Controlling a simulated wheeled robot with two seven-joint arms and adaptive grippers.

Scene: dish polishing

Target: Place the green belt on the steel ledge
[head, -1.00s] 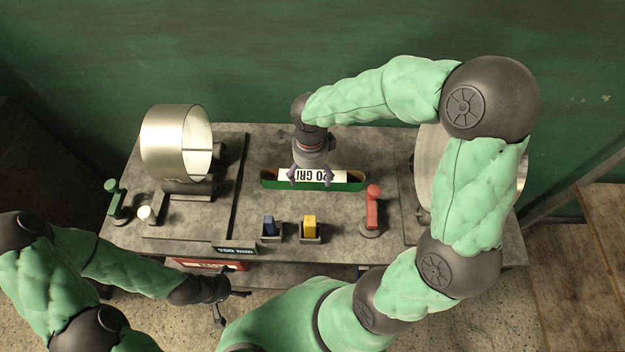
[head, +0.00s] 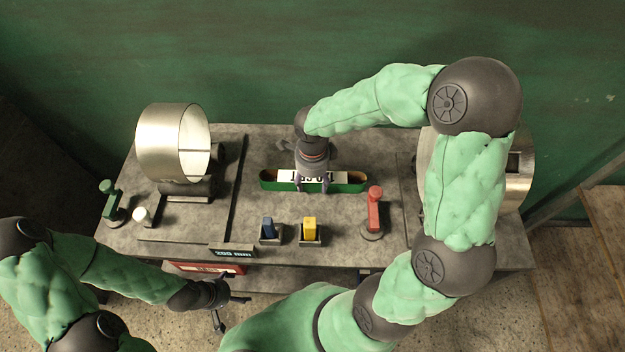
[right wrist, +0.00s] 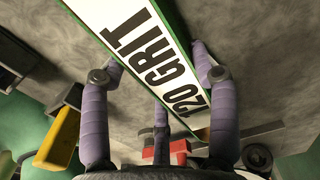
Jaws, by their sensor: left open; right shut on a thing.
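The green belt (head: 349,188) is a long flat loop with a white label on its upper face, at the back middle of the grey bench. The right wrist view shows the belt (right wrist: 190,30) with "120 GRIT" between the fingers. My right gripper (head: 312,188) points down and is shut on it near its middle. I cannot tell whether the belt is lifted off the bench. My left gripper (head: 232,312) is open and empty in front of the bench. I cannot single out the steel ledge with certainty.
A metal drum (head: 165,150) stands at the left and another (head: 519,165) is partly behind my right arm. Blue (head: 268,228) and yellow (head: 309,228) blocks in holders, a red lever (head: 375,207) and a green lever (head: 110,197) stand nearer the front. A sign (head: 233,252) hangs at the front edge.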

